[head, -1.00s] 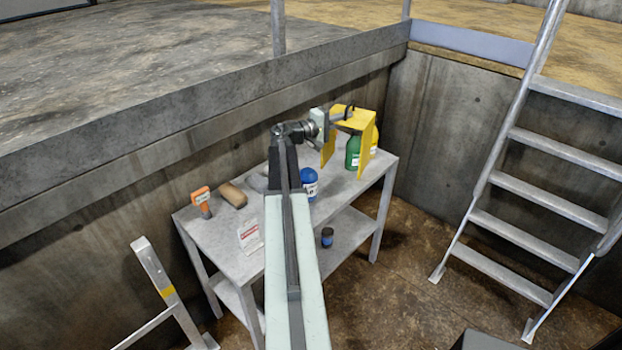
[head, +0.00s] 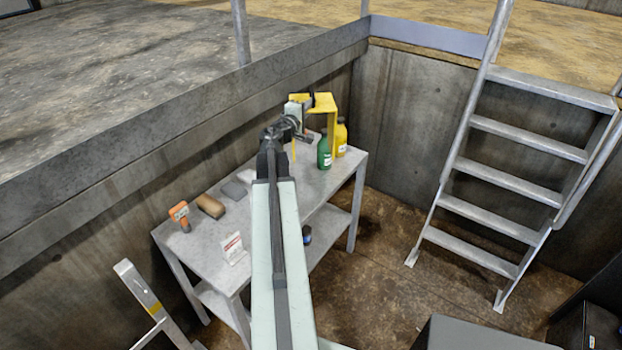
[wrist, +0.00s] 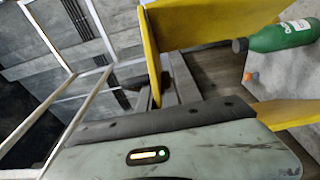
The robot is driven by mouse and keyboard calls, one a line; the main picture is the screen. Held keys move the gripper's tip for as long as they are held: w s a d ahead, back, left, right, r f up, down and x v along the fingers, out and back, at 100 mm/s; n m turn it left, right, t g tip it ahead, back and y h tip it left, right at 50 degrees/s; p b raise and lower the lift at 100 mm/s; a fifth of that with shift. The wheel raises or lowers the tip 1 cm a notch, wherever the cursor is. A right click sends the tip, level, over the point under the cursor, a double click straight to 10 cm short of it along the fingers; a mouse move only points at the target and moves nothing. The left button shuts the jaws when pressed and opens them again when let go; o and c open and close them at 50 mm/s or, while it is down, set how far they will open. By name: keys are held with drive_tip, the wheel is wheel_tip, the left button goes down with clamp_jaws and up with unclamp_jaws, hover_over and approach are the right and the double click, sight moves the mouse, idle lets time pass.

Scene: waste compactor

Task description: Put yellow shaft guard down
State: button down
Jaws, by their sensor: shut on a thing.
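The yellow shaft guard (head: 331,110) is a bent, bracket-like sheet held above the far end of the grey table (head: 192,243). My gripper (head: 311,98) is shut on its upper part. In the head view a side panel hangs down near the green bottle; whether it touches the tabletop I cannot tell. In the wrist view the guard (wrist: 205,22) spans the top, and another yellow part shows at the lower right. My arm hides part of the table.
A green bottle (head: 324,153) and a yellow bottle (head: 341,138) stand close to the guard. An orange item (head: 180,215), a brown block (head: 210,205), grey pieces (head: 234,190) and a white sign (head: 233,248) occupy the table's left part. A concrete wall runs behind.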

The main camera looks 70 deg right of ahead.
drive_tip(key=shift+w+a+r+n+t, duration=0.1)
drive_tip(key=shift+a+r+n+t, duration=0.2)
drive_tip(key=shift+r+t, duration=0.1)
wheel_tip(320, 180, down, 18)
drive_tip(key=b, duration=1.8)
drive_tip(key=shift+f, duration=0.25)
drive_tip(key=c, duration=1.6)
unclamp_jaws()
drive_tip(key=shift+r, duration=0.1)
drive_tip(key=shift+o, duration=0.2)
